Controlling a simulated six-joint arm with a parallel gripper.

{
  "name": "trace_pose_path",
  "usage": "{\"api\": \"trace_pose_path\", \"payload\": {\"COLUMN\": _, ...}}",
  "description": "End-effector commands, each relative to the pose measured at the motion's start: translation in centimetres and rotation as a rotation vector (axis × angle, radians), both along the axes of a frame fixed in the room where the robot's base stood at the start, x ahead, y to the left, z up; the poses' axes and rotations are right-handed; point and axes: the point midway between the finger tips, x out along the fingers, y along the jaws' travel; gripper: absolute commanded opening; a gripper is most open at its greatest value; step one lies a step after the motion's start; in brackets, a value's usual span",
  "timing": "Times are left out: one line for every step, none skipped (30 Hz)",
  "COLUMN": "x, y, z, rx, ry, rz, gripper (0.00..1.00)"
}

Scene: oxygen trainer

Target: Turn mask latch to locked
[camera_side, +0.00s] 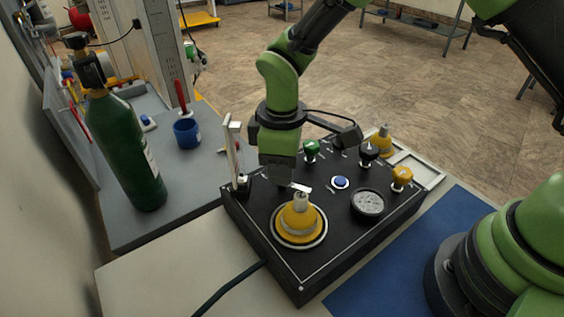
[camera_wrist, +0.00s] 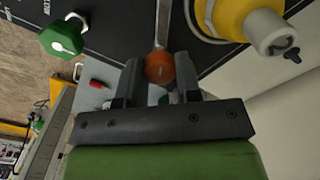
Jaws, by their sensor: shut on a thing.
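The mask latch appears to be a flat metal lever with a round orange knob (camera_wrist: 160,68) at its end, in the wrist view. My gripper (camera_wrist: 160,80) is shut on that orange knob, one finger on each side. In the side view my gripper (camera_side: 279,180) points down at the black panel (camera_side: 278,263) and hides the knob. Any lock marking is not readable.
The panel also carries a green knob (camera_side: 311,147), a black knob (camera_side: 369,152), a yellow knob (camera_side: 402,176), a blue button (camera_side: 340,182) and a gauge (camera_side: 367,203). An upright bracket (camera_side: 235,165) stands at its left edge. A green cylinder (camera_side: 125,145) and blue cup (camera_side: 187,132) stand further left.

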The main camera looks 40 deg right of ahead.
Motion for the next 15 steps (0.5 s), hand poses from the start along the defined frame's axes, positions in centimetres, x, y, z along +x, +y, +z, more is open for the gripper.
{"api": "trace_pose_path", "payload": {"x": 0.01, "y": 0.01, "z": 0.08, "rx": 0.001, "ry": -0.001, "rz": -0.044, "gripper": 0.08}}
{"api": "trace_pose_path", "payload": {"x": 0.01, "y": 0.01, "z": 0.08, "rx": 0.001, "ry": -0.001, "rz": -0.072, "gripper": 0.08}}
{"api": "trace_pose_path", "payload": {"x": 0.01, "y": 0.01, "z": 0.08, "rx": 0.001, "ry": -0.001, "rz": -0.11, "gripper": 0.08}}
{"api": "trace_pose_path", "payload": {"x": 0.01, "y": 0.01, "z": 0.08, "rx": 0.001, "ry": -0.001, "rz": -0.139, "gripper": 0.08}}
{"api": "trace_pose_path", "payload": {"x": 0.01, "y": 0.0, "z": 0.09, "rx": 0.001, "ry": -0.001, "rz": -0.167, "gripper": 0.08}}
{"api": "trace_pose_path", "payload": {"x": 0.01, "y": 0.0, "z": 0.09, "rx": 0.001, "ry": -0.001, "rz": -0.205, "gripper": 0.08}}
{"api": "trace_pose_path", "payload": {"x": 0.01, "y": 0.0, "z": 0.09, "rx": 0.001, "ry": -0.001, "rz": -0.234, "gripper": 0.08}}
{"api": "trace_pose_path", "payload": {"x": 0.01, "y": 0.0, "z": 0.09, "rx": 0.001, "ry": -0.001, "rz": -0.262, "gripper": 0.08}}
{"api": "trace_pose_path", "payload": {"x": 0.01, "y": 0.0, "z": 0.09, "rx": 0.001, "ry": -0.001, "rz": -0.3, "gripper": 0.08}}
{"api": "trace_pose_path", "payload": {"x": 0.01, "y": 0.0, "z": 0.09, "rx": 0.001, "ry": -0.001, "rz": -0.329, "gripper": 0.08}}
{"api": "trace_pose_path", "payload": {"x": 0.01, "y": 0.0, "z": 0.09, "rx": 0.001, "ry": -0.001, "rz": -0.357, "gripper": 0.08}}
{"api": "trace_pose_path", "payload": {"x": 0.01, "y": 0.0, "z": 0.1, "rx": 0.001, "ry": -0.001, "rz": -0.394, "gripper": 0.08}}
{"api": "trace_pose_path", "payload": {"x": 0.01, "y": 0.0, "z": 0.1, "rx": 0.001, "ry": -0.001, "rz": -0.423, "gripper": 0.08}}
{"api": "trace_pose_path", "payload": {"x": 0.01, "y": 0.0, "z": 0.1, "rx": 0.001, "ry": -0.001, "rz": -0.45, "gripper": 0.08}}
{"api": "trace_pose_path", "payload": {"x": 0.02, "y": -0.01, "z": 0.1, "rx": 0.001, "ry": -0.001, "rz": -0.486, "gripper": 0.08}}
